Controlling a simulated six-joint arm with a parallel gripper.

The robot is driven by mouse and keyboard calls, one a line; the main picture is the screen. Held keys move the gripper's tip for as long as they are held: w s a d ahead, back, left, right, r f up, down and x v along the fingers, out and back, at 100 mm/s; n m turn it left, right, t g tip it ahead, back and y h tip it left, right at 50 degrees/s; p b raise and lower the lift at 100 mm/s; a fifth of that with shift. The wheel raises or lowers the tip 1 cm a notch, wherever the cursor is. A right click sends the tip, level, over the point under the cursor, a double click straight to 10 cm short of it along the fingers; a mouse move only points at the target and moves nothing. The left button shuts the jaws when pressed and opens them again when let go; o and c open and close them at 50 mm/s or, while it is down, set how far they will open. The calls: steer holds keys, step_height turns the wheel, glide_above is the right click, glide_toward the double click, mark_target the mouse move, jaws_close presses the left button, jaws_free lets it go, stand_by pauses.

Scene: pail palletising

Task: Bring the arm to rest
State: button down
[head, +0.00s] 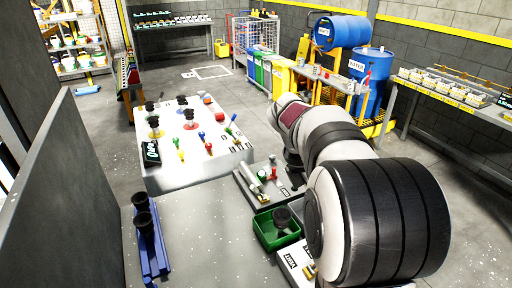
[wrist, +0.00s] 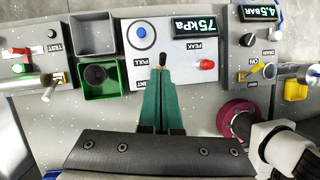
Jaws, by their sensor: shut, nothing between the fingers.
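My gripper (wrist: 162,66) shows in the wrist view with its two green fingers pressed together and nothing between them. Its dark tips are over the lower middle of a light panel (wrist: 140,68) with a 75 kPa display; I cannot tell the height above it. In the head view my arm reaches in from the right, bending down over the worktop, and hides most of the gripper.
A green bin (wrist: 101,94) holding a black round part and an empty grey bin (wrist: 93,34) lie left of the fingers. A panel with a lever (wrist: 54,83) is farther left; a 4.5 BAR panel (wrist: 258,45) is right. A blue rack (head: 150,240) holds black cups.

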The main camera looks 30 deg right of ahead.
steer(key=s+a+f+m+y, duration=0.2)
steer(key=s+a+m+y, duration=0.1)
steer(key=s+a+m, duration=0.6)
steer(key=s+a+f+m+t+y, duration=0.1)
steer(key=s+a+f+m+y, duration=0.1)
steer(key=s+a+m, duration=0.8)
steer(key=a+m+y, duration=0.1)
steer(key=a+m, duration=0.1)
steer(key=a, duration=0.5)
steer(key=shift+f+m, duration=0.25)
steer(key=shift+m, duration=0.05)
